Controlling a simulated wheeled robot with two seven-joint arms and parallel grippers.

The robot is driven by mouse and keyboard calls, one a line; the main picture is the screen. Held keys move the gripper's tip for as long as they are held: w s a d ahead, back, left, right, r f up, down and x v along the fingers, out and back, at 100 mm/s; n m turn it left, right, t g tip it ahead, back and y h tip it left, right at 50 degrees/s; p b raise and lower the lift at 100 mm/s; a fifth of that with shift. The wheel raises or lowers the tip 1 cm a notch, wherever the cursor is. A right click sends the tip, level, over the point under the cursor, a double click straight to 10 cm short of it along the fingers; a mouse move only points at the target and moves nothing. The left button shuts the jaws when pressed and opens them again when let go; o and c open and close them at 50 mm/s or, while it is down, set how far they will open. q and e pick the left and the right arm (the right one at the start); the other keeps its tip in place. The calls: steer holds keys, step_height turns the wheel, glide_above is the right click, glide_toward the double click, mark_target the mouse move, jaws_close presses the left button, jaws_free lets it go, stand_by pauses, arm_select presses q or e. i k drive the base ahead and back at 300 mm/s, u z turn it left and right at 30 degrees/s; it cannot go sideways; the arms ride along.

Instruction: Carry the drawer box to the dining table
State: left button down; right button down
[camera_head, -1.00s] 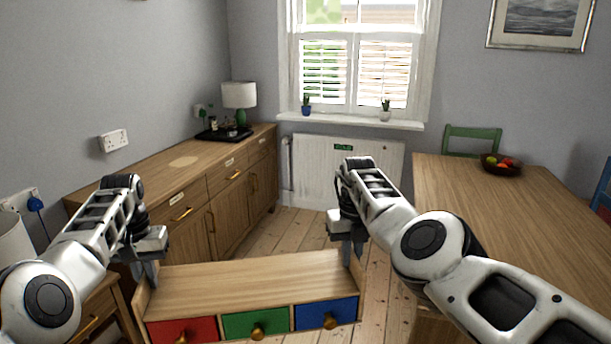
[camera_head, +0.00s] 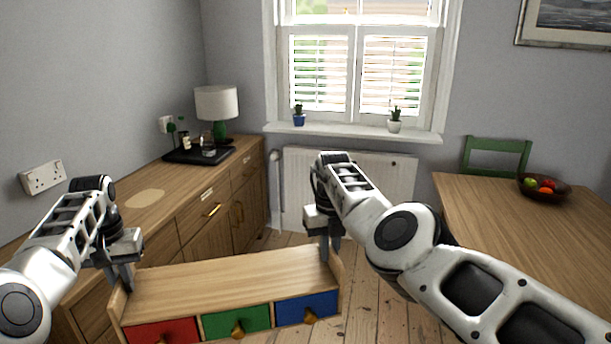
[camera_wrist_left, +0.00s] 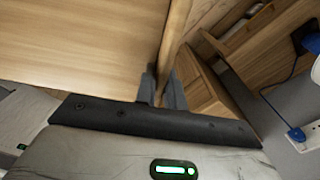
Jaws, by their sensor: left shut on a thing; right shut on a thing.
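In the left wrist view the fingers (camera_wrist_left: 161,90) pinch the panel's edge from both sides. My right gripper (camera_head: 330,252) is shut on the box's right end panel; its fingertips are partly hidden. The dining table (camera_head: 500,215) stands at the right with a bare wooden top near its left part.
A long sideboard (camera_head: 215,235) runs along the left wall, with a lamp (camera_head: 217,103) and a black tray (camera_head: 190,156) on it. A fruit bowl (camera_head: 545,188) sits on the table. A green chair (camera_head: 496,146) stands behind it. Floorboards (camera_head: 362,305) show between sideboard and table.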

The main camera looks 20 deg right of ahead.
mark_target(579, 265)
steer(key=z, duration=0.1)
steer(key=i, duration=1.4)
steer(key=z, duration=0.75)
steer(key=i, duration=0.9)
steer(key=z, duration=1.35)
steer(key=i, duration=0.6)
steer(key=z, duration=1)
steer(key=i, duration=0.55)
steer(key=z, duration=0.25)
